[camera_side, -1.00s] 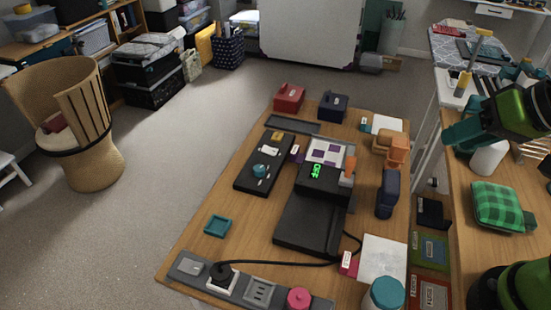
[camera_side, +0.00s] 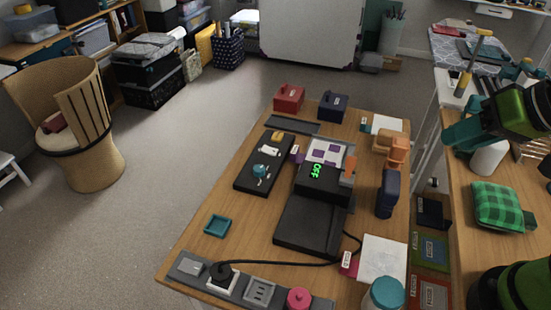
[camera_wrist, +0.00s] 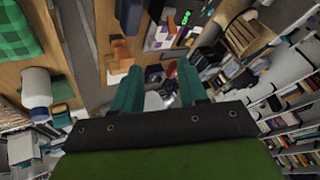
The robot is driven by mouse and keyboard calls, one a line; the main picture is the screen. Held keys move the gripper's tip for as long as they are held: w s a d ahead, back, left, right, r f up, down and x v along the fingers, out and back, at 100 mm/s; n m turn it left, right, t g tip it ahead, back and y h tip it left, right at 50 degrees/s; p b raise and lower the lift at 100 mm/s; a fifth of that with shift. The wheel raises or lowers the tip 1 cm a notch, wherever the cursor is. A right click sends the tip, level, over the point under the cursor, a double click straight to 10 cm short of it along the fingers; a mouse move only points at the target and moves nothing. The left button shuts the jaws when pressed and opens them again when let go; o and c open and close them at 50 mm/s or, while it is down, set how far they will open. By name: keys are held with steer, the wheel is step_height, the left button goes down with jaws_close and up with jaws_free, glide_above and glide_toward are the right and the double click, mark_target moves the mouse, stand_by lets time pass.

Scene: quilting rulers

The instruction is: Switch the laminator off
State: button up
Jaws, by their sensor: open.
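The laminator (camera_side: 303,219) is a dark machine on the wooden table, with a white-and-purple sheet (camera_side: 327,151) at its far end. Its display (camera_side: 316,171) shows green letters that read OFF. An orange lever-like part (camera_side: 350,164) stands at its right side. A black cord runs from it to a plug (camera_side: 222,277) in the grey power strip (camera_side: 260,292). My gripper (camera_side: 458,136) is up at the right, well away from the laminator. In the wrist view its two teal fingers (camera_wrist: 157,88) are apart with nothing held between them.
A black panel (camera_side: 250,182) with a teal knob lies left of the laminator. A teal tray (camera_side: 217,225), red box (camera_side: 289,98), navy box (camera_side: 333,106) and orange blocks (camera_side: 397,150) are around it. A green checked cushion (camera_side: 497,205) lies on the right-hand bench.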

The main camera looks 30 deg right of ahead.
steer(key=shift+f, duration=0.2)
steer(key=c, duration=0.4)
steer(key=shift+w+a+f+g, duration=0.25)
steer(key=shift+w+f+g, duration=0.35)
steer(key=shift+f, duration=0.1)
jaws_close()
steer(key=w+a+f+n+g, duration=0.1)
steer(key=w+a+f+n, duration=0.2)
steer(key=w, duration=0.8)
steer(key=w+a+f+n+y, duration=0.1)
steer(key=w+a+f+n, duration=0.3)
steer(key=w, duration=0.8)
steer(key=w+a+f+n+g, duration=0.1)
steer(key=w+a+f+n, duration=0.2)
steer(key=w, duration=0.9)
steer(key=a+n, duration=0.3)
steer(key=shift+f+g, duration=0.15)
steer(key=shift+g, duration=0.15)
